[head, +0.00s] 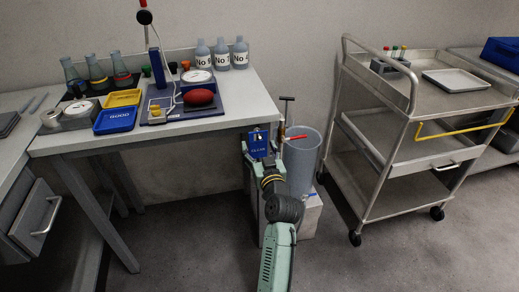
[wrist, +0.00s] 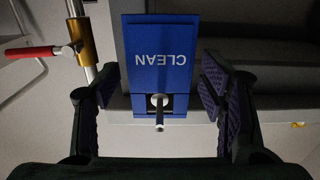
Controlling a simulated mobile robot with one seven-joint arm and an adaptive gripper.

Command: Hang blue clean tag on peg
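The blue clean tag (head: 257,142) is in front of the oven-side table's right end in the head view. It fills the upper middle of the wrist view (wrist: 160,55), with its CLEAN lettering upside down there. A metal peg (wrist: 159,110) shows at the tag's opening and seems to pass through it, sticking out towards the camera. My gripper (head: 261,152) is open around the tag. In the wrist view, its fingers (wrist: 161,82) stand left and right of the tag with gaps on both sides. The tag's back is hidden.
A grey cylinder (head: 301,160) and a red-handled valve (head: 297,138) on a pipe stand close right of my gripper. The table (head: 215,120) with bottles, flasks and trays is to the left. A metal cart (head: 390,170) stands right.

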